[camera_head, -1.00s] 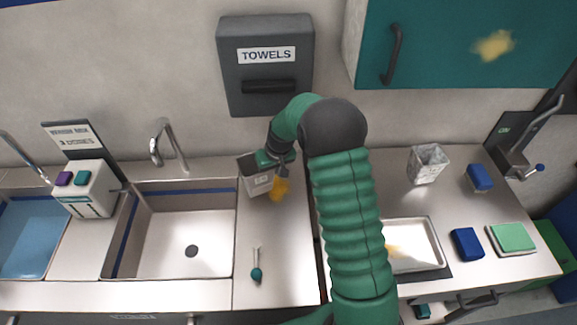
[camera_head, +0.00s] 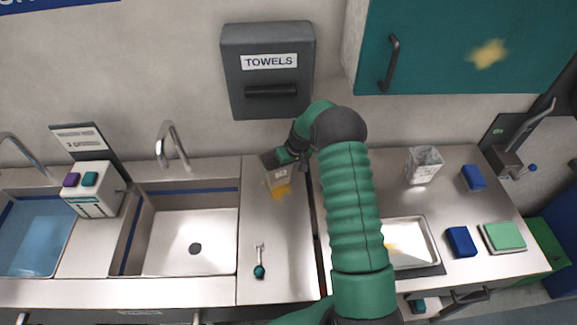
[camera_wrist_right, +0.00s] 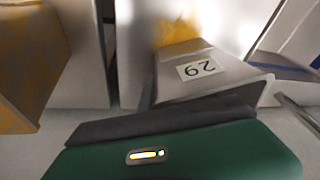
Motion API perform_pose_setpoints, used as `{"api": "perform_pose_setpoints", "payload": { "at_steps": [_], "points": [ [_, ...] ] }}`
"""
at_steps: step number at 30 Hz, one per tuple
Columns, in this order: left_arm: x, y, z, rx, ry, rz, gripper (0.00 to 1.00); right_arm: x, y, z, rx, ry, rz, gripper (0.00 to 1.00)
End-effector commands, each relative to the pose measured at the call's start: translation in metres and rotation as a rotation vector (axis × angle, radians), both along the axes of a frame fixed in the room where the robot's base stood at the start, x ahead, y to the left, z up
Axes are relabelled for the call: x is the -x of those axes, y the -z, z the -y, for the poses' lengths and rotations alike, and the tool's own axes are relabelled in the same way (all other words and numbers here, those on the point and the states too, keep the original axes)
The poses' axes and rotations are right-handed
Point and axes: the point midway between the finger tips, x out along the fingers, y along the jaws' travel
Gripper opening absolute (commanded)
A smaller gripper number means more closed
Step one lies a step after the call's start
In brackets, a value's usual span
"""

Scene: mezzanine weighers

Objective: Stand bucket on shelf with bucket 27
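A small grey metal bucket (camera_head: 280,178) with a white label is at the counter strip right of the sink, slightly tilted. In the right wrist view the bucket (camera_wrist_right: 222,84) shows a label that seems to read 29, upside down. My right gripper (camera_head: 286,158) is at the bucket's upper edge and appears shut on it; its fingertips are mostly hidden. I cannot tell whether the bucket clears the counter. My left gripper is not in view. No shelf or bucket marked 27 can be made out.
A sink (camera_head: 190,238) lies left, with a teal-ended brush (camera_head: 259,262) beside it. Right are a speckled grey container (camera_head: 424,165), a metal tray (camera_head: 412,262), blue blocks and a green-topped block (camera_head: 503,236). A towel dispenser (camera_head: 268,100) and teal cabinet (camera_head: 440,60) hang above.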

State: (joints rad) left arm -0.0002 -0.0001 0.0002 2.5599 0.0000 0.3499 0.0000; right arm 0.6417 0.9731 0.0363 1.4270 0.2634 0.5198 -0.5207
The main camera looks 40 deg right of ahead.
Motion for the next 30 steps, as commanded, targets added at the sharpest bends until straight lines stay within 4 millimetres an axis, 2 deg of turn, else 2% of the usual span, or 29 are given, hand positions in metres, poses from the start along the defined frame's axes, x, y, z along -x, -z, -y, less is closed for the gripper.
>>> {"api": "perform_pose_setpoints", "payload": {
  "at_steps": [4,9,20,23,30],
  "points": [
    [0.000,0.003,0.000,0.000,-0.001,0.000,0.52,0.000,0.003,0.000,-0.001,0.000,0.000,0.00],
    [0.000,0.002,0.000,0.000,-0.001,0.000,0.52,0.000,0.003,0.002,-0.002,0.000,0.000,0.24],
    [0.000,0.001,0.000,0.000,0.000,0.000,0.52,0.000,-0.002,0.002,-0.001,0.000,0.000,0.25],
    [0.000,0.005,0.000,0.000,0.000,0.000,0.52,0.004,-0.016,0.002,0.001,-0.001,0.003,0.25],
    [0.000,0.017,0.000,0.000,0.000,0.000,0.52,0.022,-0.075,0.002,0.002,0.001,0.003,0.25]
  ]
}}
